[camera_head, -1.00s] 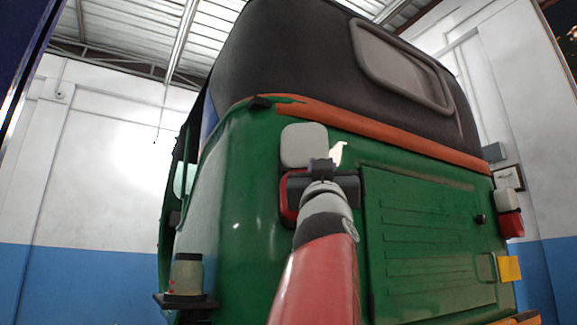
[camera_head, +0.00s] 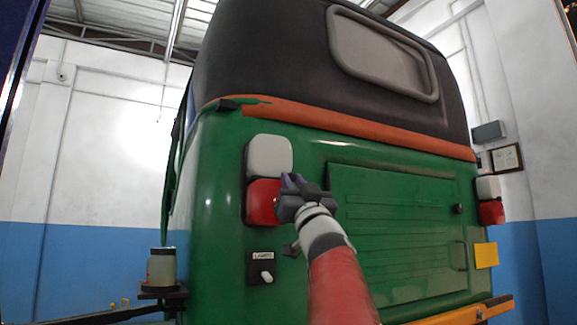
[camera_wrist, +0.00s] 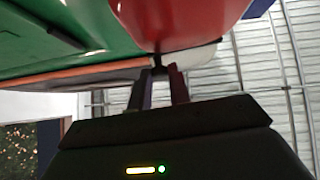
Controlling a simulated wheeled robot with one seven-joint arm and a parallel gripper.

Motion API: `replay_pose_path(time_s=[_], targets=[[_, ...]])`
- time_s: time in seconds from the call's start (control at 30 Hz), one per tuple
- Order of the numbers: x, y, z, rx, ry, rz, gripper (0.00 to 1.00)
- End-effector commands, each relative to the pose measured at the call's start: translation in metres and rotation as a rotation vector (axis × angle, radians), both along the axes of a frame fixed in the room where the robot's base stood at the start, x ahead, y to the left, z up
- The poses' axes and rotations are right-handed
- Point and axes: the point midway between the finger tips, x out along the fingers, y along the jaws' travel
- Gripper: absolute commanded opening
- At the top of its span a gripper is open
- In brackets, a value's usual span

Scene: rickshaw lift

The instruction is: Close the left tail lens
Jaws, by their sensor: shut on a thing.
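The left tail lamp on the green rickshaw's rear has a white upper lens (camera_head: 270,156) and a red lower lens (camera_head: 262,203). My gripper (camera_head: 291,184) is at the upper right edge of the red lens. In the wrist view, the red lens (camera_wrist: 185,22) fills the top and part of the white lens (camera_wrist: 202,54) shows behind it. My fingers (camera_wrist: 159,78) are close together on a small dark tab (camera_wrist: 157,62) by the red lens's edge. I cannot tell whether the red lens sits fully flush.
A labelled lamp switch (camera_head: 265,273) is below the lamp. A ribbed green hatch (camera_head: 400,228) is to the right. A jar (camera_head: 162,266) stands on a bracket at left. The right tail lamp (camera_head: 490,200) is at the far right.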

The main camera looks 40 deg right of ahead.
Motion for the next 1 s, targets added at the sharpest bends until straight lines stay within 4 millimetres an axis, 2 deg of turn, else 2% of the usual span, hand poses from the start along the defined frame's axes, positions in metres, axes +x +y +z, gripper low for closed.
replay_pose_path(time_s=[0.3, 0.77, 0.8, 0.9, 1.0], targets=[[0.0076, -0.0118, 0.0015, -0.001, 0.000, 0.082, 0.00], [0.0078, -0.0126, 0.0012, -0.001, -0.003, 0.092, 0.00], [0.0077, -0.0127, 0.0012, -0.001, -0.003, 0.092, 0.24], [0.0077, -0.0127, 0.0012, -0.001, -0.003, 0.092, 0.37], [0.0078, -0.0126, 0.0010, -0.001, -0.002, 0.091, 0.40]])
